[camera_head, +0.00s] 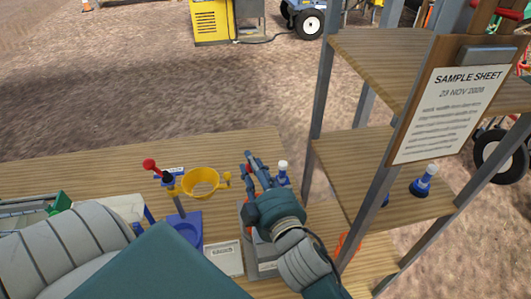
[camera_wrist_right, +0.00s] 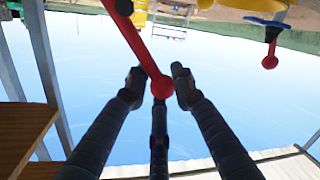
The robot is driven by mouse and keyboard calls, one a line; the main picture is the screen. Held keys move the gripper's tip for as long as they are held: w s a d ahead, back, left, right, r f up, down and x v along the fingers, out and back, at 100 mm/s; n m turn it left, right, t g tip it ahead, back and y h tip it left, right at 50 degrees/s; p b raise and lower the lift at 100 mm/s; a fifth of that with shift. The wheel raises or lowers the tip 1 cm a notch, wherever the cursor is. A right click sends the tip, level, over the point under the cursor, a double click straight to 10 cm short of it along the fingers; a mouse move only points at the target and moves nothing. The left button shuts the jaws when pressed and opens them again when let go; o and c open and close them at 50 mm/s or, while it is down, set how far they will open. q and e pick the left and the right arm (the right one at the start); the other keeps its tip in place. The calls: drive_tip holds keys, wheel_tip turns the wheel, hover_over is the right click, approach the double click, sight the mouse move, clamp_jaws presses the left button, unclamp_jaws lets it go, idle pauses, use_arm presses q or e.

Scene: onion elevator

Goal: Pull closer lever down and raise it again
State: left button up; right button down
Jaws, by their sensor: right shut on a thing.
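My right gripper (camera_head: 255,160) is over the wooden table, at the right side of the equipment there. In the right wrist view its dark fingers (camera_wrist_right: 158,82) close around the red ball end of a red lever (camera_wrist_right: 143,50). The lever runs up and left to a dark pivot at the top edge. A second red lever with a ball knob (camera_head: 149,165) stands left of the yellow ring-shaped bowl (camera_head: 201,182); a red-knobbed lever also shows in the wrist view (camera_wrist_right: 270,60). My left gripper does not show.
A shelf rack (camera_head: 320,110) with a sample sheet (camera_head: 447,105) stands to the right of my right arm. A blue holder (camera_head: 185,230) and a white label card (camera_head: 224,258) are on the table. A white-capped bottle (camera_head: 283,172) is close beside my gripper.

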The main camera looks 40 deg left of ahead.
drive_tip(key=shift+s+a+f+n+h, duration=0.3)
drive_tip(key=shift+s+a+f+n, duration=0.5)
drive_tip(key=shift+s+f, duration=0.25)
